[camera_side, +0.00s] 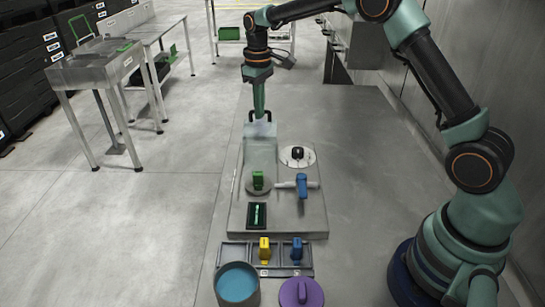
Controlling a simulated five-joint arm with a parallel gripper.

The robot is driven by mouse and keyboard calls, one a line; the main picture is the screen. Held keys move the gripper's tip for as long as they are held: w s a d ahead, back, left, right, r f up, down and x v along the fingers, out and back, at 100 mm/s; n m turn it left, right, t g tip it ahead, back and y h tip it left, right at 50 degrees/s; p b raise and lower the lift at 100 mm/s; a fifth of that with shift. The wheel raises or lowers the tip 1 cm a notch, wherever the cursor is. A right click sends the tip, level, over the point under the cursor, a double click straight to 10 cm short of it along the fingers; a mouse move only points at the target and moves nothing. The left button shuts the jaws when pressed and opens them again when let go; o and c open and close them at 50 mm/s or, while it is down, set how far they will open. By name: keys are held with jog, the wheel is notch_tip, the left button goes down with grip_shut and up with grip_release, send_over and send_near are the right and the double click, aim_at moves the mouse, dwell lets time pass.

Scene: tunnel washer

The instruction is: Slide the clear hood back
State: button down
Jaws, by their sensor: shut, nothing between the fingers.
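The clear hood (261,148) is a pale, see-through box on the far left part of the grey station board (300,221). A dark handle (250,122) stands at its far end. My gripper (262,116) points straight down at that handle, shut with nothing in it. It overlaps the handle in this view; I cannot tell whether they touch. A green-handled piece (258,180) on a round base stands at the near end of the hood.
A white dial with a black knob (297,153) and a blue lever (302,185) are right of the hood. Nearer are a small black panel (256,215), a tray with yellow (264,247) and blue (296,249) pieces, a blue-filled pot (237,285) and a purple lid (301,293).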

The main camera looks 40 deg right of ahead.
jog(key=r, duration=0.5)
jog(key=shift+s+a+r, duration=0.2)
jog(key=shift+s+a, duration=0.1)
jog(key=s+a+r+m+t, duration=0.1)
jog(key=s+a+r+t, duration=0.15)
jog(key=s+r, duration=0.75)
jog(key=s+f+m+t, duration=0.1)
jog(key=s+f, duration=0.1)
jog(key=s, duration=0.4)
jog(key=s+f+m+t, duration=0.1)
jog(key=s+f+t, duration=0.1)
jog(key=s, duration=0.5)
jog(key=shift+s+f, duration=0.25)
jog(key=shift+f, duration=0.15)
